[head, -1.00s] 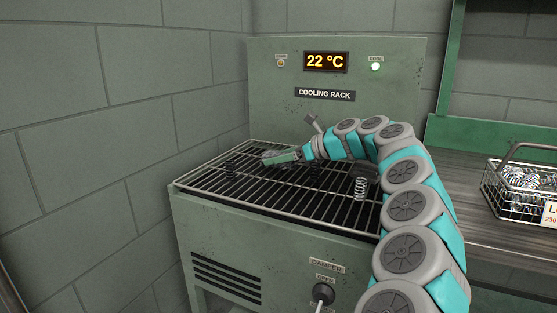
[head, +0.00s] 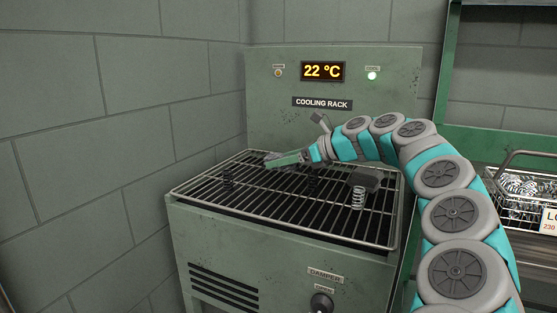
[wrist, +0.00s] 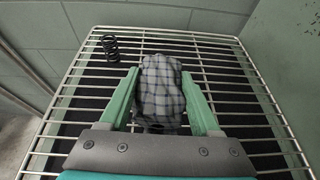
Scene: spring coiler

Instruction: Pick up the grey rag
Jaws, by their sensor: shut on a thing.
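The grey rag (wrist: 162,85) is a bunched, checked cloth between the two green fingers in the wrist view. My gripper (wrist: 160,98) is shut on it, with a finger along each side. In the head view my gripper (head: 286,160) is over the back left of the cooling rack, and a bit of the rag (head: 272,156) shows beside the fingers. The rag is at or just above the rack's bars; I cannot tell whether it touches them.
A wire basket of springs (head: 522,190) stands at right. A block wall is at left.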

